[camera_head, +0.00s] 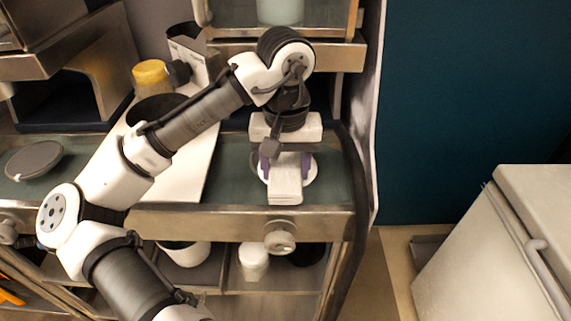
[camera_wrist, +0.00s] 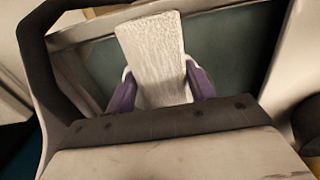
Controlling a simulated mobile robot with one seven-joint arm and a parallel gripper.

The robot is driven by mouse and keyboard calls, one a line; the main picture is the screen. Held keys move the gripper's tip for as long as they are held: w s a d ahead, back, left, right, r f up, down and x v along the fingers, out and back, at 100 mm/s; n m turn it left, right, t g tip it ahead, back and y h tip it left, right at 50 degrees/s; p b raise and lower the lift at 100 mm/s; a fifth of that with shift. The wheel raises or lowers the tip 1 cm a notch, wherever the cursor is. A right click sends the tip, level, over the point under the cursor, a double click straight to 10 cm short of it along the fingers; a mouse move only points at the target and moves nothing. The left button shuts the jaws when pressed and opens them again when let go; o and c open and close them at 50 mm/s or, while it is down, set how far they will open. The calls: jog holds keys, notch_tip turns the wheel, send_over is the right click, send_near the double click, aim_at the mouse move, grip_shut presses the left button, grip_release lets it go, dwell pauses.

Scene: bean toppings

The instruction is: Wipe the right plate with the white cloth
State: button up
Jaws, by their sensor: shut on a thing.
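The white cloth (camera_wrist: 153,55) looks like a folded, textured block. My gripper (camera_wrist: 160,92) is shut on it, with the purple fingers on both sides. In the head view my gripper (camera_head: 285,165) points down at the right end of the counter, and the cloth (camera_head: 285,190) juts toward the front edge. The right plate (camera_head: 311,172) is a pale round rim showing beneath and around the cloth, mostly hidden by it and my gripper. I cannot tell whether the cloth touches the plate.
A grey round plate (camera_head: 34,160) lies at the counter's left. A white board (camera_head: 190,170) and a dark pot (camera_head: 160,108) with a yellow-topped jar (camera_head: 150,75) behind stand left of my gripper. A shelf (camera_head: 335,55) hangs above. A knob (camera_head: 280,238) is on the counter front.

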aim_at(285, 156)
jog(key=shift+w+r+p, duration=0.1)
jog(key=shift+w+p, duration=0.55)
jog(key=shift+w, duration=0.85)
jog(key=shift+s+p, duration=0.75)
jog(key=shift+s, duration=0.85)
jog(key=shift+w, duration=0.15)
jog(key=shift+w+p, duration=0.65)
jog(key=shift+w, duration=0.8)
